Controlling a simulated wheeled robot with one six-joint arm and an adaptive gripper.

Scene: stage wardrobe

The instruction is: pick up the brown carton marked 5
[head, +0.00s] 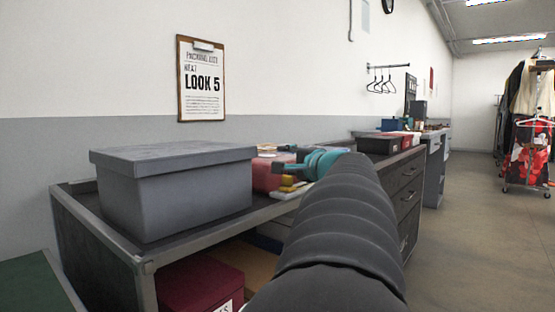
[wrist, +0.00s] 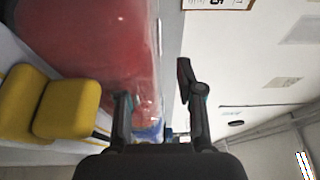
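No carton with a readable 5 is clear in either view. A flat brown surface (head: 252,262), possibly a carton top, shows on the lower shelf of the grey bench, partly hidden by a dark red box (head: 200,286) and my arm. My gripper (head: 282,168) is above the bench top, beside a red translucent bin. In the wrist view its two fingers (wrist: 156,95) stand apart with nothing held between them. The red bin (wrist: 85,45) fills the upper left there, with yellow objects (wrist: 65,105) beside it.
A grey lidded box (head: 180,195) stands on the left of the bench top (head: 135,255). Drawers (head: 408,200) continue beyond my arm. Open floor (head: 475,235) lies right, with a clothes rack (head: 528,135) behind.

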